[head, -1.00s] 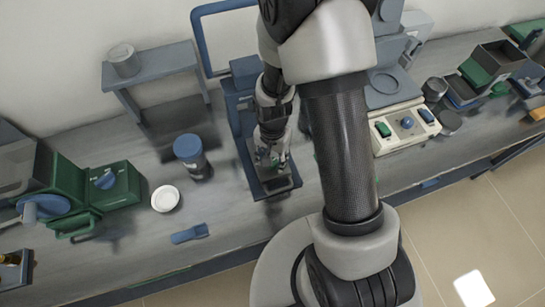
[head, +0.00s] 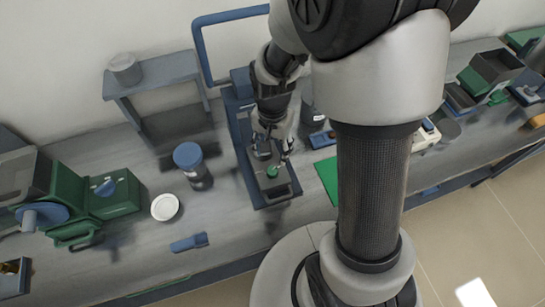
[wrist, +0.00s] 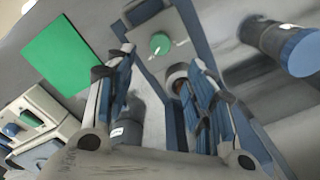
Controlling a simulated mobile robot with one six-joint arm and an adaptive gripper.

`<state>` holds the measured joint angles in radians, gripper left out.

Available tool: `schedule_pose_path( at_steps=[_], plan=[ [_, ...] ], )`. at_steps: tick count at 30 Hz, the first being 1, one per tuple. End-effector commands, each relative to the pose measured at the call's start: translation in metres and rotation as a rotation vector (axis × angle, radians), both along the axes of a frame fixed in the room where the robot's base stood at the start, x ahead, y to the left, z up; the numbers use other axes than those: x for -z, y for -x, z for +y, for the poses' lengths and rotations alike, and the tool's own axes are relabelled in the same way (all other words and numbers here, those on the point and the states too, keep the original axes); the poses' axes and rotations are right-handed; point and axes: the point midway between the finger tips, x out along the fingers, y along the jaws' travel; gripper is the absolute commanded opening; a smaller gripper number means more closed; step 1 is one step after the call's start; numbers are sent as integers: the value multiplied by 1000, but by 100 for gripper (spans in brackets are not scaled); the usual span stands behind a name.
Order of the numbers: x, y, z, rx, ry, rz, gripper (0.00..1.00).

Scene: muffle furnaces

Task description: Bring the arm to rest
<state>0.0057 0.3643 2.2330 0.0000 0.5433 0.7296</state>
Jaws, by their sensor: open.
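My gripper (head: 272,152) is open and points down over the blue press-like stand (head: 240,125) in the head view. A green round piece (head: 272,171) sits on the dark block (head: 275,184) at the stand's front, just below the fingertips. In the wrist view my two fingers (wrist: 158,75) are spread with nothing held between them. The green piece (wrist: 160,43) shows beyond the fingertips, apart from them. My arm hides part of the bench behind the stand.
A blue-lidded jar (head: 190,160) stands left of the stand, with a white dish (head: 165,207) and blue piece (head: 189,242) nearby. A green mat (head: 327,178) lies right. A green device (head: 110,193) stands at left. A blue tubular frame (head: 203,45) rises behind.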

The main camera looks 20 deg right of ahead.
Motion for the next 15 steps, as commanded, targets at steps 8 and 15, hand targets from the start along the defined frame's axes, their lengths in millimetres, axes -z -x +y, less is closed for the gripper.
schedule_pose_path(
  at_steps=[8, 15],
  plan=[
    [-18, 0, 0, 0, 0, 1, 50],
    [-18, 0, 0, 0, 0, 1, 50]
  ],
)
